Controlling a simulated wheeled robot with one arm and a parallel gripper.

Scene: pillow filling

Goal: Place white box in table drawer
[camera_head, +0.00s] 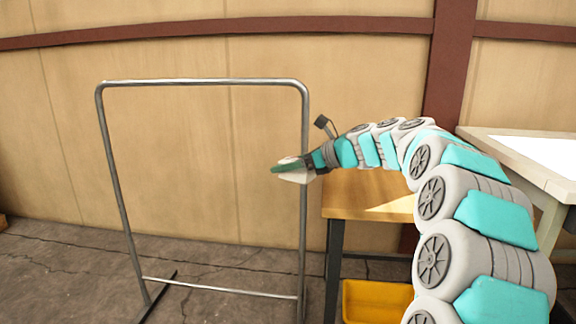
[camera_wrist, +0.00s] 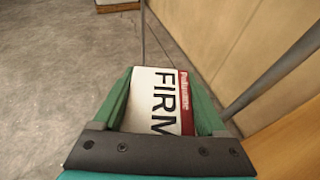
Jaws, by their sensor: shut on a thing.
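The white box (camera_wrist: 155,100) has black "FIRM" lettering and a red side strip, and it sits between the green fingers of my gripper (camera_wrist: 168,95) in the wrist view. My gripper is shut on it. In the head view my gripper (camera_head: 285,168) holds the white box (camera_head: 294,177) up in the air near the right post of a metal frame, left of a wooden table (camera_head: 365,205). No drawer of this table can be made out; my arm covers part of it.
The metal frame (camera_head: 200,81) stands on the floor left of the table. A yellow bin (camera_head: 375,300) is under the table. A white-topped table (camera_head: 530,150) stands at the right. The wall (camera_head: 180,130) is behind. The floor (camera_head: 60,270) at the left is mostly clear.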

